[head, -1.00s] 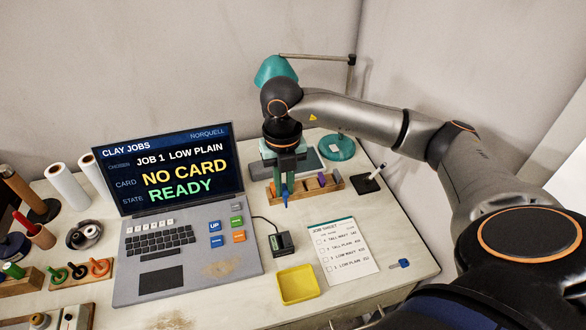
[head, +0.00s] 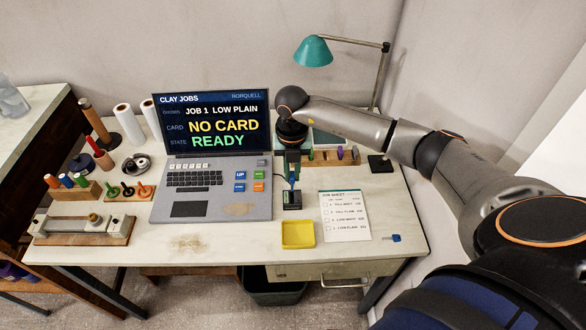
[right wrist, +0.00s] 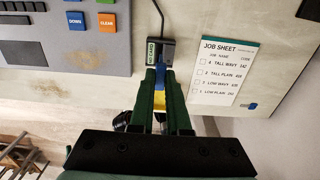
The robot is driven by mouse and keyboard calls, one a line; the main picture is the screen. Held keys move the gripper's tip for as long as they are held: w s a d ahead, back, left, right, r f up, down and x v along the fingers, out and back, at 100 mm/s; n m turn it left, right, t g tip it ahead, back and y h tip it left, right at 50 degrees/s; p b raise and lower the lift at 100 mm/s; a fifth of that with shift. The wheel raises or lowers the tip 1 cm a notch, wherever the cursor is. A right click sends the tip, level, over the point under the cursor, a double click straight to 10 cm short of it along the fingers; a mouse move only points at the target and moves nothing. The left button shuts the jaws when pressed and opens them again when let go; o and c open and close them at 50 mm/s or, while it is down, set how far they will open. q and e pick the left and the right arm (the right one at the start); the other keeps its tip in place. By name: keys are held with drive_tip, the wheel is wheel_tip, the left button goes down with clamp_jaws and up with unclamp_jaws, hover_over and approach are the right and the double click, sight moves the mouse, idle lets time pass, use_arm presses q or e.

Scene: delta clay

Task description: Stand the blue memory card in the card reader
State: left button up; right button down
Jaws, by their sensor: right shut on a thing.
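My right gripper (head: 292,168) is shut on the blue memory card (head: 292,184) and points down over the card reader (head: 292,201). The card hangs upright below the fingers, right at the top of the reader; I cannot tell whether it touches or has entered the slot. In the right wrist view the gripper fingers (right wrist: 166,92) hold the blue card (right wrist: 170,78) just beside the dark reader (right wrist: 166,50), whose small label reads NO CARD. The laptop screen (head: 213,121) shows NO CARD and READY. My left gripper is not in view.
A yellow tray (head: 298,235) sits just in front of the reader. The job sheet (head: 345,216) lies to its right, with a small blue object (head: 391,238) beyond. The laptop keyboard (head: 193,179) is close on the left. A wooden card rack (head: 336,160) stands behind.

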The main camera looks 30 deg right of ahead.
drive_tip(key=shift+f+b, duration=1.45)
drive_tip(key=shift+f, duration=0.85)
drive_tip(key=shift+f, duration=0.15)
drive_tip(key=shift+f+b, duration=0.8)
drive_tip(key=shift+f, duration=0.15)
drive_tip(key=c, duration=0.8)
unclamp_jaws()
drive_tip(key=shift+o, duration=0.2)
